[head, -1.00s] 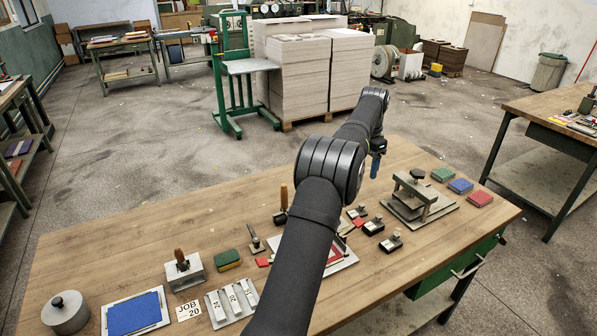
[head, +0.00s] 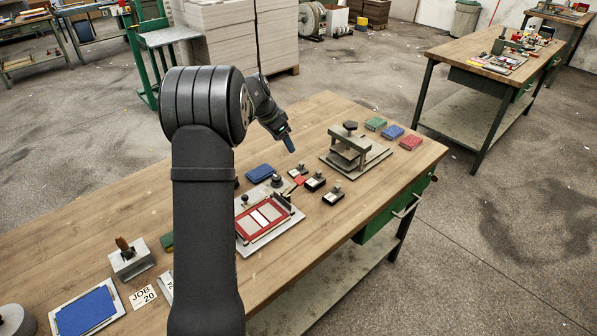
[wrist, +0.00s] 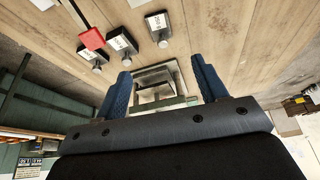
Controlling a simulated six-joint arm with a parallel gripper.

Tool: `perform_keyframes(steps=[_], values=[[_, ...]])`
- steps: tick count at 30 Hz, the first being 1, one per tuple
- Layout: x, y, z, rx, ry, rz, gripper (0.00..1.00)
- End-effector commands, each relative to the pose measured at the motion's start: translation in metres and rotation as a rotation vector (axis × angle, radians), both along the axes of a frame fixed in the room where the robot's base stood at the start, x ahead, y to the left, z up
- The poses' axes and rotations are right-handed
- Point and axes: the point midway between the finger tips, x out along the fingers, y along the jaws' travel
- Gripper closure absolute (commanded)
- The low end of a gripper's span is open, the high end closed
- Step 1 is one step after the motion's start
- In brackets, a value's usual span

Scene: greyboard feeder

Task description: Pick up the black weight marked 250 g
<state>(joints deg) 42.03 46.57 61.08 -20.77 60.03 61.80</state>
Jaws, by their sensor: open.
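Several small black weights with pale labels and knobs stand on the bench: one at the back (head: 298,171), one in the middle (head: 314,182) and one at the front (head: 334,197). In the wrist view, one weight (wrist: 158,28) is at the top middle and another (wrist: 122,44) is left of it. Their labels are too small to read surely, so I cannot tell which is 250 g. My gripper (wrist: 160,68) is open and empty, its blue fingers apart. In the head view, it hangs above the bench behind the weights (head: 290,144), touching nothing.
A red piece (head: 300,181) lies close beside the weights. A metal press (head: 349,148) stands to their right, and a plate with a red frame (head: 270,218) lies to their left. Green, blue and red blocks (head: 393,132) sit at the far right. The front right of the bench is clear.

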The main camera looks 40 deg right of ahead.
Motion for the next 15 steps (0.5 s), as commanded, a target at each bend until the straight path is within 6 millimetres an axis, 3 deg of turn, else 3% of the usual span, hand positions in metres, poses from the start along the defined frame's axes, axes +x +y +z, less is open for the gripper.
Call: perform_keyframes(steps=[9, 15], values=[[-0.003, -0.027, -0.066, 0.003, 0.004, -0.001, 0.35], [-0.003, -0.036, -0.086, 0.001, 0.001, 0.001, 0.35]])
